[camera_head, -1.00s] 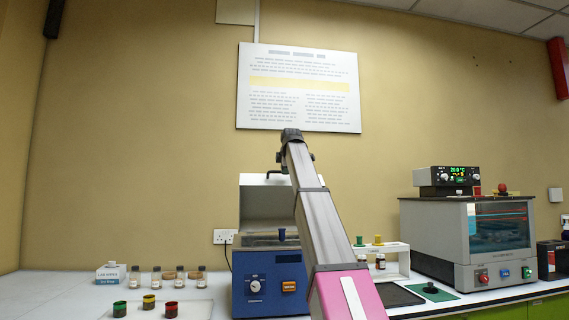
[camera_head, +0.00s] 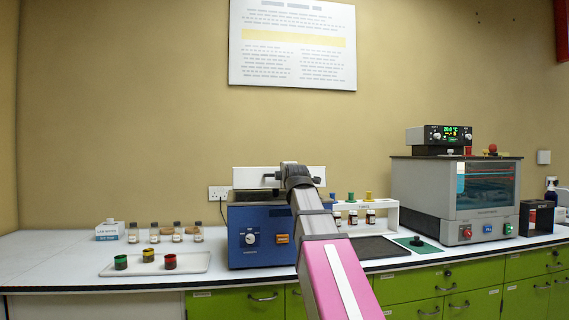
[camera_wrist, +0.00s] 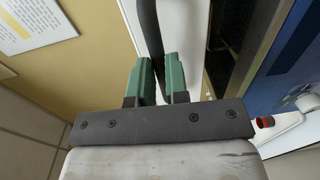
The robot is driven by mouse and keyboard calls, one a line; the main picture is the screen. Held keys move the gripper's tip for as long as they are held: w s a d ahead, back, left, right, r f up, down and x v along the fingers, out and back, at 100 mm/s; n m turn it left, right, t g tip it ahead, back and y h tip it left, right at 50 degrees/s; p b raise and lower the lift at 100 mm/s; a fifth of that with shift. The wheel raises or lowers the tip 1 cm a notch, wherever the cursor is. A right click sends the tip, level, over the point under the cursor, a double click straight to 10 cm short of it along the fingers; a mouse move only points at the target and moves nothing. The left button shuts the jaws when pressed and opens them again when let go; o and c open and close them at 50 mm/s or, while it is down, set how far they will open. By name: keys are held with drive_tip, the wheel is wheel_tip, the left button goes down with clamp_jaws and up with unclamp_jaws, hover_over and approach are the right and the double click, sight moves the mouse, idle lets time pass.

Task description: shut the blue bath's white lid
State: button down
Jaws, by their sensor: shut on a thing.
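The blue bath (camera_head: 264,243) stands on the bench in the head view, with a dial and an orange switch on its front. Its white lid (camera_head: 245,178) shows as a shallow, foreshortened band above the body, and I cannot tell the exact gap beneath it. A dark handle (camera_wrist: 150,35) stands out from the lid, whose white surface also shows in the wrist view (camera_wrist: 184,25). My gripper (camera_wrist: 161,72) has its green fingers on either side of the handle, shut on it. In the head view my wrist hides part of the lid and the fingers.
A white tray (camera_head: 196,266) with several coloured pots lies left of the bath, with small bottles (camera_head: 177,233) behind. To the right are a white rack (camera_head: 384,206) with bottles, a dark mat (camera_head: 380,248) and a grey oven-like unit (camera_head: 425,190). A poster (camera_head: 292,45) hangs behind.

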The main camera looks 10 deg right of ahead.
wheel_tip(320, 180, down, 6)
drive_tip(key=s, duration=0.1)
drive_tip(key=shift+s+f, duration=0.15)
drive_tip(key=shift+f, duration=0.15)
drive_tip(key=c, duration=1.1)
unclamp_jaws()
drive_tip(key=shift+r, duration=0.2)
drive_tip(key=s, duration=1)
drive_tip(key=shift+s+r, duration=0.3)
